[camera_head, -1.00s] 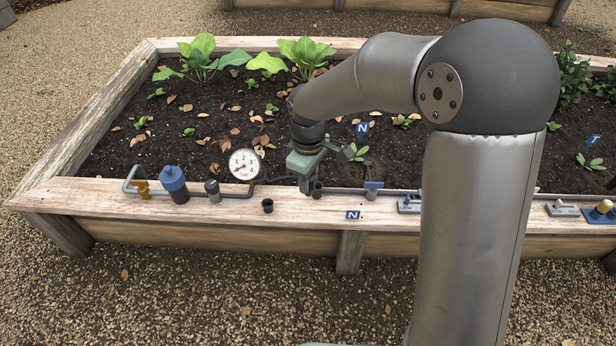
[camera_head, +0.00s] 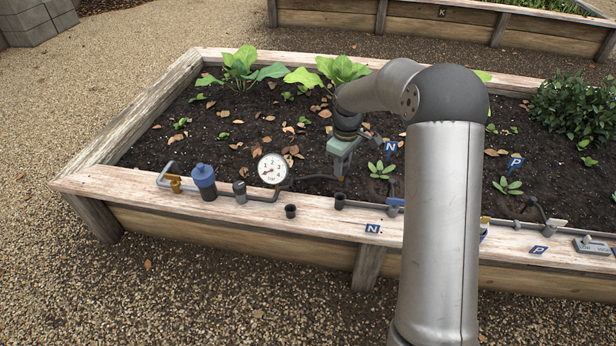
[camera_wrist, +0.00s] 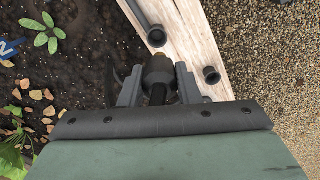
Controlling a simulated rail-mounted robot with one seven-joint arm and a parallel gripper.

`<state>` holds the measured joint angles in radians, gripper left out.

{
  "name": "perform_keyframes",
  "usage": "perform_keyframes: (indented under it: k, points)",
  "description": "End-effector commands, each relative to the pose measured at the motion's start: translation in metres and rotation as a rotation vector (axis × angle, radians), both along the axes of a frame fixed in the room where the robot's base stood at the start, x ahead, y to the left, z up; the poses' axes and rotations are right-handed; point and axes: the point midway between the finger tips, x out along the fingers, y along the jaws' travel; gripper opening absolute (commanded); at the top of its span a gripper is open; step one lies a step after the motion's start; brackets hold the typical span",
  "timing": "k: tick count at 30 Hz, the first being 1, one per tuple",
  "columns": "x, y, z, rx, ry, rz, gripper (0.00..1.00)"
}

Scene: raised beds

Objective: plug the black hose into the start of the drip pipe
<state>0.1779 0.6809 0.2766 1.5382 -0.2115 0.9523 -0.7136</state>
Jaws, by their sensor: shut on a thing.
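My gripper (camera_wrist: 160,84) is shut on the black hose's end fitting (camera_wrist: 157,66). In the head view my gripper (camera_head: 340,176) is over the soil edge, just behind the plank. The black hose (camera_head: 308,179) runs from beside the pressure gauge to my gripper. The start of the drip pipe (camera_head: 340,201) is a dark open socket on the plank, below my gripper in the picture. In the wrist view this socket (camera_wrist: 157,37) lies just beyond the fitting, with a visible gap. The fitting appears apart from it. My fingers partly hide the hose.
A separate black cup (camera_head: 290,211) stands on the plank (camera_head: 330,226), and also shows right of my gripper in the wrist view (camera_wrist: 211,75). The gauge (camera_head: 272,168), blue-capped filter (camera_head: 203,180) and blue-handled valve (camera_head: 395,205) stand along the plank. Plants fill parts of the bed.

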Motion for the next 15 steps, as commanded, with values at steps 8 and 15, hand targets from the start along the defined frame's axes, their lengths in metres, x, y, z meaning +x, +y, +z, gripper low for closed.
perform_keyframes:
  k: [8, 15]
  points:
    - [0.003, -0.007, -0.014, -0.001, 0.001, -0.008, 0.06]
    - [0.003, -0.007, -0.036, -0.001, -0.001, -0.007, 0.06]
